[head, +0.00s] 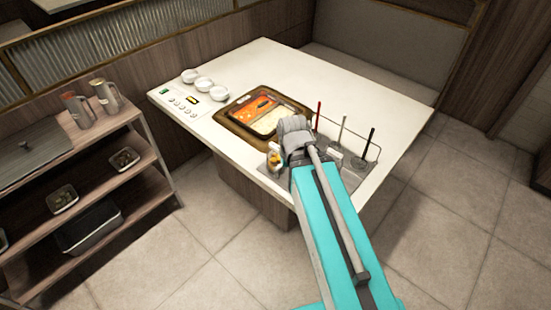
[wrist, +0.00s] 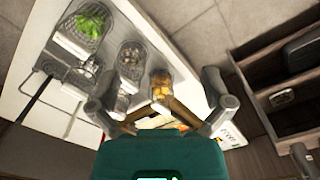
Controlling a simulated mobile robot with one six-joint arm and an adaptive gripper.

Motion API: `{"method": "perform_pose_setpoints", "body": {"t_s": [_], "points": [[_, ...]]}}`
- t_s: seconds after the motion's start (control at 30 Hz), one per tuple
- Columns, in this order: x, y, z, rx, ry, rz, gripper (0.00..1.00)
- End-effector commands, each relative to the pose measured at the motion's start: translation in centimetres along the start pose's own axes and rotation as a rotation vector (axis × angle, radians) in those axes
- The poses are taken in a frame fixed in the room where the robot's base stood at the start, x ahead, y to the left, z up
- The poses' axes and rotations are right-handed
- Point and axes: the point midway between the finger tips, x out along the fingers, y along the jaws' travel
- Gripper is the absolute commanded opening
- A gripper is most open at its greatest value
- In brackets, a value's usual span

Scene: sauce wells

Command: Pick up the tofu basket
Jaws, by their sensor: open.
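In the wrist view a wire basket of golden-brown pieces (wrist: 161,84), which looks like the tofu basket, lies just beyond my gripper (wrist: 160,112), between the lines of its two fingers. The fingers are spread with nothing held between them. In the head view my gripper (head: 294,132) is over the near right part of the table, beside the pot. A small container with orange-yellow contents (head: 274,157) shows just left of it; I cannot tell if it is the same basket. My arm hides part of the baskets there.
A basket of greens (wrist: 90,28) and a basket of pale pieces (wrist: 130,58) are close by. A wire rack (head: 362,143) with red, white and black handles stands right of my gripper. The divided pot (head: 228,127) and white bowls (head: 198,84) are to the left.

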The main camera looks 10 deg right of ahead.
Motion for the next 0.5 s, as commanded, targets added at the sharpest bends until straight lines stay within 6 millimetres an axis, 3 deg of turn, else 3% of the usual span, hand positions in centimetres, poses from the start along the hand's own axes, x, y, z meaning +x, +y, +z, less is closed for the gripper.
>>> {"method": "perform_pose_setpoints", "body": {"t_s": [0.1,0.23,0.37,0.5], "points": [[0.0,0.0,0.0,0.000,0.000,0.000,1.00],[0.0,0.0,-0.3,-0.004,0.000,0.000,0.76],[0.1,0.0,-1.6,-0.030,0.000,0.000,0.74],[0.1,0.1,-4.8,-0.096,0.000,0.000,0.74]]}}
